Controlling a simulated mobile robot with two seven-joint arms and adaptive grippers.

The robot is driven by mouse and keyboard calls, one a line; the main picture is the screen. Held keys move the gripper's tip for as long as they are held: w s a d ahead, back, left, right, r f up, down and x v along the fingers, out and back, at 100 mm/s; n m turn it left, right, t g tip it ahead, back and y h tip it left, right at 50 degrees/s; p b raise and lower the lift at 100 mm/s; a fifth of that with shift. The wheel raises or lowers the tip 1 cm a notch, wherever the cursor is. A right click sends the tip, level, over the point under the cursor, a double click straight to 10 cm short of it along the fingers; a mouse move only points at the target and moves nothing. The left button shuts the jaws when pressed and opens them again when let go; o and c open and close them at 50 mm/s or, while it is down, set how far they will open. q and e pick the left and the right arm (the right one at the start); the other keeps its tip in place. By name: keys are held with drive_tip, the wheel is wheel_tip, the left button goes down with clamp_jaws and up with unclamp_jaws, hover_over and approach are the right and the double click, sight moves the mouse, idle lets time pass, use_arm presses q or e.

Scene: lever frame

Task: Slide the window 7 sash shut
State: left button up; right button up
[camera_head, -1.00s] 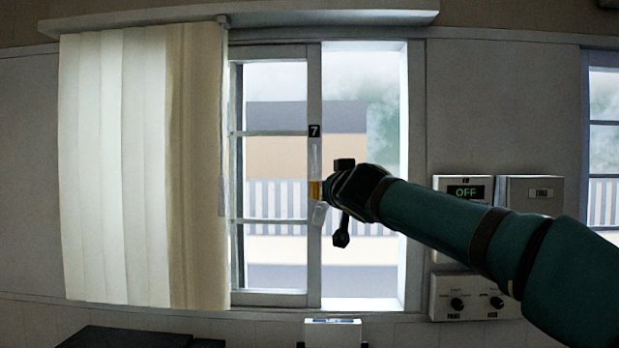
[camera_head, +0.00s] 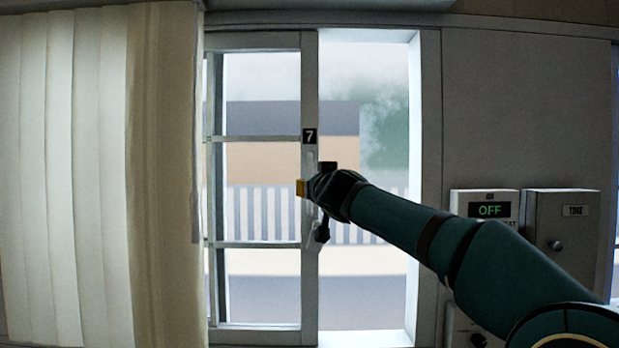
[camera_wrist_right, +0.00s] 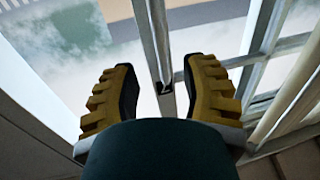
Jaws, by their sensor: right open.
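The window 7 sash (camera_head: 309,90) is a grey-white frame with panes, and the black "7" label (camera_head: 309,136) is on its right stile. The sash stands to the left, with an open gap (camera_head: 375,280) between its stile and the right jamb. A pale handle (camera_head: 309,232) shows on the stile, partly hidden by my gripper. My right gripper (camera_head: 308,188) is at the stile just below the label. In the right wrist view its yellow-backed fingers (camera_wrist_right: 163,72) are apart, with the stile (camera_wrist_right: 150,35) seen between them; I cannot tell if they touch it. My left gripper is not in view.
A pleated cream curtain (camera_head: 80,180) hangs at the left, beside the sash. An "OFF" display box (camera_head: 484,206) and a "TIME" box (camera_head: 562,235) are on the wall at the right, close to my right arm. The right jamb (camera_head: 428,180) borders the gap.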

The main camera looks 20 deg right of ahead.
drive_tip(key=p, duration=0.5)
hover_over(310, 208)
drive_tip(key=shift+w+d+r, duration=0.1)
drive_tip(key=shift+w, duration=0.25)
drive_tip(key=shift+c, duration=0.3)
clamp_jaws()
